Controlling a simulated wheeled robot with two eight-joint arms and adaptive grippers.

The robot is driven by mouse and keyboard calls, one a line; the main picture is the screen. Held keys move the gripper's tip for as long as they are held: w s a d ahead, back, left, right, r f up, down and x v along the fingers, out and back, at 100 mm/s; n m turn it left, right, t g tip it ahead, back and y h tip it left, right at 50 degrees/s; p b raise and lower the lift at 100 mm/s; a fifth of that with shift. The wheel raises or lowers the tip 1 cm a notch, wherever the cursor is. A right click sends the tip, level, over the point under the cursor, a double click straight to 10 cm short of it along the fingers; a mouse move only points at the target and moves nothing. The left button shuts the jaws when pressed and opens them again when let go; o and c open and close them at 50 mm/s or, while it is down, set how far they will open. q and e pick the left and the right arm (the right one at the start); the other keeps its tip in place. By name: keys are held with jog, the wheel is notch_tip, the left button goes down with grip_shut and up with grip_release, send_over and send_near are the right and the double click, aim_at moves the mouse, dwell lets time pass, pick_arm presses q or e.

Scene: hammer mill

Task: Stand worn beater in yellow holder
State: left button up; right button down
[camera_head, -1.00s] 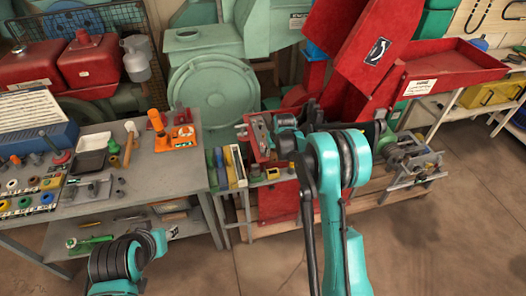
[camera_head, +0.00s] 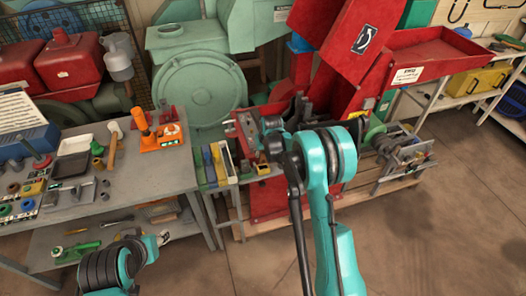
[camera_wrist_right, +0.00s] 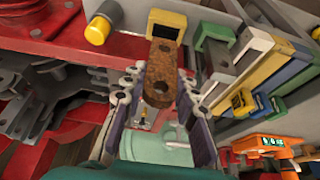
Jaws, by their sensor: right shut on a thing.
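The worn beater (camera_wrist_right: 161,75) is a brown, rusty flat bar with a round hole near its lower end in the right wrist view. My right gripper (camera_wrist_right: 160,98) is shut on it, with a finger on each side. In the head view my right gripper (camera_head: 272,138) is partly hidden by its own arm, near the red mill.
A grey bench (camera_head: 120,195) at left carries tools, a black tray (camera_head: 71,164) and an orange stand (camera_head: 170,137). The red mill (camera_head: 345,75) rises behind my right arm. The floor at right is clear.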

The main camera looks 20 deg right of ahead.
aim_at(264, 159)
jog(key=shift+f+b, duration=0.35)
jog(key=shift+f, duration=0.45)
jog(key=shift+b, duration=0.3)
dwell(1.0)
jog(key=shift+f+b, duration=1.55)
jog(key=shift+f, duration=0.55)
jog(key=c, duration=1.1)
grip_release()
jog(key=shift+r, duration=0.1)
jog(key=v, duration=1.2)
